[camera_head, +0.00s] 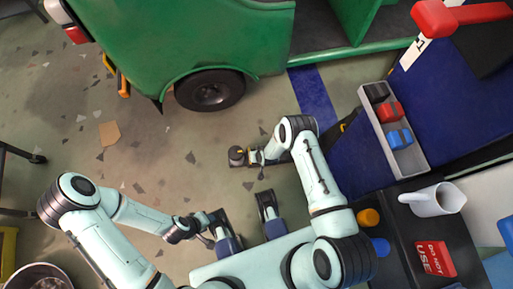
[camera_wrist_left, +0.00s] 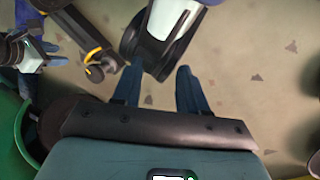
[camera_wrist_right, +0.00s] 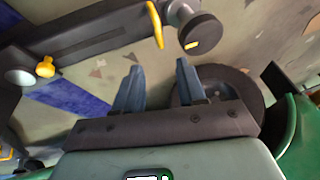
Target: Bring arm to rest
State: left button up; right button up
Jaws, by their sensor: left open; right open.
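My left gripper (camera_wrist_left: 157,75) is open and empty in its wrist view, with both dark blue fingers apart over bare floor and close to a dark wheel of my base. In the head view the left arm is bent low, its hand (camera_head: 190,229) beside my base. My right gripper (camera_wrist_right: 158,68) is open and empty in its wrist view, with a black vehicle wheel (camera_wrist_right: 217,92) beyond its fingers. The right fingers are not clear there.
A green rickshaw (camera_head: 180,45) with a black tyre (camera_head: 209,91) stands ahead. A grey tray (camera_head: 407,157) with red and blue items lies at right, near a white mug (camera_head: 434,200). A metal bucket (camera_head: 38,277) stands lower left. Floor at left is mostly clear.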

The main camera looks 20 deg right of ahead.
pick_arm(q)
jog(key=shift+r, duration=0.1)
pick_arm(e)
jog(key=shift+s, duration=0.1)
pick_arm(q)
notch_tip(320, 180, up, 15)
jog(key=s+d+g+p, duration=0.1)
jog(key=s+p, duration=0.1)
jog(key=p, duration=1.3)
jog(key=shift+f+g, duration=0.2)
jog(key=shift+g, duration=0.1)
pick_arm(e)
jog(key=s+a+r+g+y, duration=0.1)
jog(key=s+r+g, duration=0.2)
jog(key=s+r, duration=0.9)
jog(key=s+a+r+m+g+y, duration=0.1)
jog(key=s+r+g, duration=0.1)
jog(key=s+r, duration=1.1)
notch_tip(320, 180, up, 5)
jog(key=shift+s+r+g, duration=0.15)
jog(key=shift+s+g, duration=0.1)
jog(key=shift+g, duration=0.15)
jog(key=shift+a, duration=0.15)
